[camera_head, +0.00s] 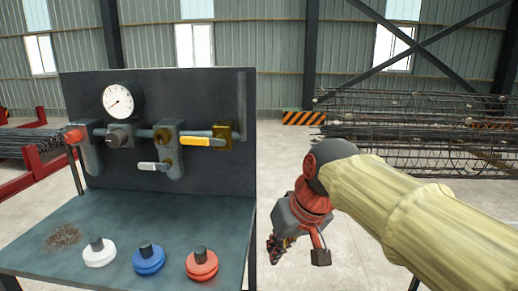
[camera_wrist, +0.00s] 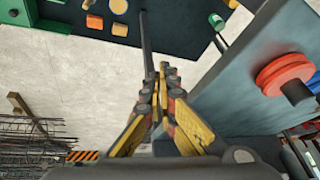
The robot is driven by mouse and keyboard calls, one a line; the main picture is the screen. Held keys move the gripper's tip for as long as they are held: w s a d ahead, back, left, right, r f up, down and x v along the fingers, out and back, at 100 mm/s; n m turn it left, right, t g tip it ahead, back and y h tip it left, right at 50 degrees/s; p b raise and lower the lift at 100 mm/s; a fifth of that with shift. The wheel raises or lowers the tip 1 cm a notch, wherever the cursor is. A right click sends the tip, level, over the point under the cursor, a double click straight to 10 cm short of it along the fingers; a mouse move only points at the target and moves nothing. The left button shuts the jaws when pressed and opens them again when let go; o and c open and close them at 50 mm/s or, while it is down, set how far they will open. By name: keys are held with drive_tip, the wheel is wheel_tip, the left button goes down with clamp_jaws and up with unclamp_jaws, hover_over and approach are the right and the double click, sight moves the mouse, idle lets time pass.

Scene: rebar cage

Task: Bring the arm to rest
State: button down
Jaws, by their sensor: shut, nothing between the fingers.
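My arm with its yellow sleeve comes in from the right in the head view and ends in my gripper (camera_head: 274,247). The gripper hangs to the right of the workbench, over the floor, clear of the bench edge. In the wrist view my gripper (camera_wrist: 160,75) has its fingers together, shut and empty. It touches nothing that I can see.
The workbench (camera_head: 50,243) carries a panel with a gauge (camera_head: 118,101), a yellow-handled valve (camera_head: 203,141) and a white-handled valve (camera_head: 154,167). White (camera_head: 99,254), blue (camera_head: 149,260) and red (camera_head: 201,265) knobbed discs stand along its front. A rebar cage (camera_head: 420,130) lies behind my arm.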

drive_tip(key=s+d+f+m+h+b, duration=0.1)
drive_tip(key=s+d+f+b, duration=0.4)
drive_tip(key=f, duration=0.6)
drive_tip(key=s+d+f+m+h+b, duration=0.1)
drive_tip(key=s+d+f+b, duration=0.4)
drive_tip(key=f+b, duration=0.3)
drive_tip(key=s+d+f+m+t+b, duration=0.1)
drive_tip(key=s+d+f+b, duration=0.4)
drive_tip(key=f, duration=1)
drive_tip(key=shift+s+f+m+h+b, duration=0.3)
drive_tip(key=shift+s+f+h+b, duration=0.1)
drive_tip(key=shift+s+b, duration=0.55)
drive_tip(key=shift+s+d+r, duration=0.1)
